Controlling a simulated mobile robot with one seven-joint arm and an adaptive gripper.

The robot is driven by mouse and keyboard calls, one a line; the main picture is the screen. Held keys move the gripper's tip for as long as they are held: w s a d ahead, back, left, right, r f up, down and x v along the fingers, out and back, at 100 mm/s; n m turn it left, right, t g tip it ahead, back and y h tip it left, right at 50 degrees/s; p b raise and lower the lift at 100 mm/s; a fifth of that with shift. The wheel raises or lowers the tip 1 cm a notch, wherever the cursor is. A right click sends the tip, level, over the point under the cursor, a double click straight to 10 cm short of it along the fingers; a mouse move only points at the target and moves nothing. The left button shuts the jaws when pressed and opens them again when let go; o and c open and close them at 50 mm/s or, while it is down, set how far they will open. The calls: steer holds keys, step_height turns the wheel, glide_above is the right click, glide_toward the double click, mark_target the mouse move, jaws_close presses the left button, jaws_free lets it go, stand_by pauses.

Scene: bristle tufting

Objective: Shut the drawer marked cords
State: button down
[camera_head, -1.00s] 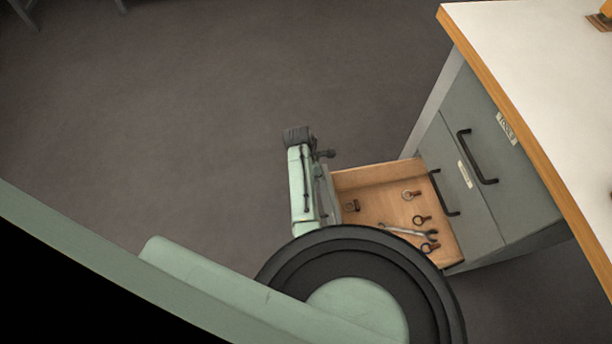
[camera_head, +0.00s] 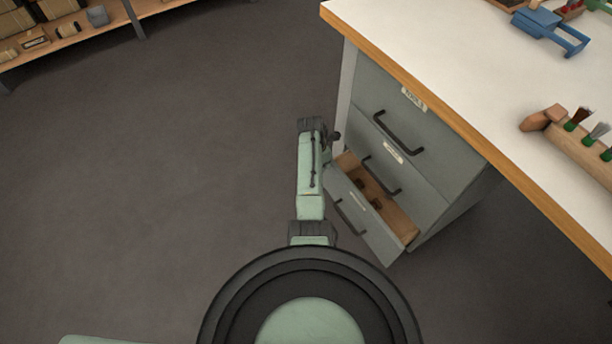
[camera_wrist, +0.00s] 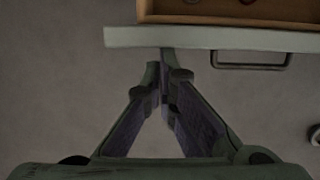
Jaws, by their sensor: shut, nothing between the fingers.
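The lowest drawer (camera_head: 383,240) of the grey cabinet stands partly open. It has a grey front, a dark bar handle, a small label too small to read, and a wooden inside. Two small dark items lie in its visible part. In the wrist view the top edge of the drawer front (camera_wrist: 225,39) crosses the top, with its handle (camera_wrist: 250,66) to the right. My gripper (camera_wrist: 161,72) is shut and empty, its tips at the drawer front, left of the handle. I cannot tell whether they touch.
The two drawers above, the middle one (camera_head: 408,160) and the top one (camera_head: 384,97), are shut. The white worktop (camera_head: 440,55) with its wooden edge overhangs them. It carries a blue tool (camera_head: 548,27) and a brush rack (camera_head: 585,150). Floor to the left is clear up to a shelf (camera_head: 75,42).

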mark_target(335, 158)
steer(key=shift+w+d+b, duration=0.4)
steer(key=shift+w+d, duration=0.3)
steer(key=shift+d, duration=0.35)
steer(key=shift+w+d+b, duration=0.4)
steer(key=shift+w+d, duration=0.3)
steer(key=shift+d, duration=0.3)
